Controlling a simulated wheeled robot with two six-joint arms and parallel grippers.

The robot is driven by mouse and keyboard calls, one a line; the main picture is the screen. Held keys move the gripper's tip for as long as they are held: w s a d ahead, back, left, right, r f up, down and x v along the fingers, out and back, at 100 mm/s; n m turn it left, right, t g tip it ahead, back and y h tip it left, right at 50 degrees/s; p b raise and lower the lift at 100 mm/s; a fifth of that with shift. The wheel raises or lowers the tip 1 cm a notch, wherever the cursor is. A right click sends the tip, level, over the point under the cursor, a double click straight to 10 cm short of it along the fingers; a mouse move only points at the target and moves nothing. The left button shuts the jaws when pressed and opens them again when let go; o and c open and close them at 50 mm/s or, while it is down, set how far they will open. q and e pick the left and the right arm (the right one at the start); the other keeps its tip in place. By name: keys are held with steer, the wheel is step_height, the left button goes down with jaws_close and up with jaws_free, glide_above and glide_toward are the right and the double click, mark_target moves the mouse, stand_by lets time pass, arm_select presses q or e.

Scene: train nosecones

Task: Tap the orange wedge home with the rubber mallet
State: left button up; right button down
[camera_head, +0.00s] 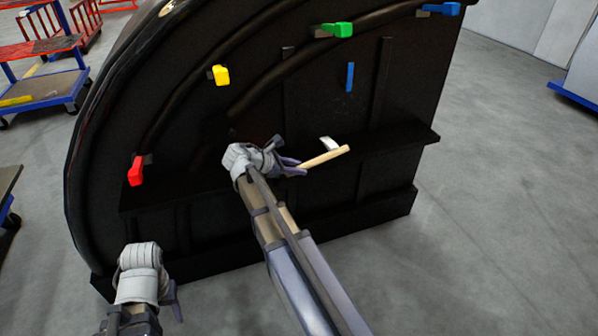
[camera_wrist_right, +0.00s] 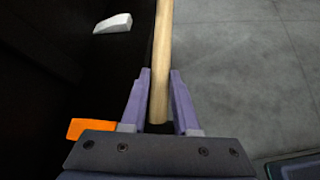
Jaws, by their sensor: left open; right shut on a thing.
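The mallet's pale wooden handle (camera_head: 325,158) sticks out to the right from my right gripper (camera_head: 294,167), which is shut on it. In the right wrist view the handle (camera_wrist_right: 162,60) runs up between the two fingers of that gripper (camera_wrist_right: 159,98). I cannot clearly make out the mallet's head. The orange wedge (camera_wrist_right: 90,128) shows in the right wrist view, just left of the gripper and partly hidden by its body. I do not see the wedge in the head view. My left gripper (camera_head: 170,292) is low at the left, away from the mallet, with its fingers partly hidden.
A large black nosecone (camera_head: 330,100) with a ledge (camera_head: 400,143) fills the middle. It carries red (camera_head: 136,170), yellow (camera_head: 221,75), green (camera_head: 343,30) and blue (camera_head: 350,77) pieces. A white wedge-shaped piece (camera_head: 329,143) lies near the handle.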

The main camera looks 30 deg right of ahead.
steer(key=shift+w, duration=0.3)
steer(key=shift+s, duration=0.1)
steer(key=shift+s+a, duration=0.1)
steer(key=shift+s, duration=0.55)
steer(key=shift+w+d, duration=0.2)
steer(key=shift+w, duration=0.55)
steer(key=shift+w+d, duration=0.15)
steer(key=shift+w, duration=0.55)
steer(key=shift+s+a, duration=0.15)
steer(key=shift+s, duration=0.5)
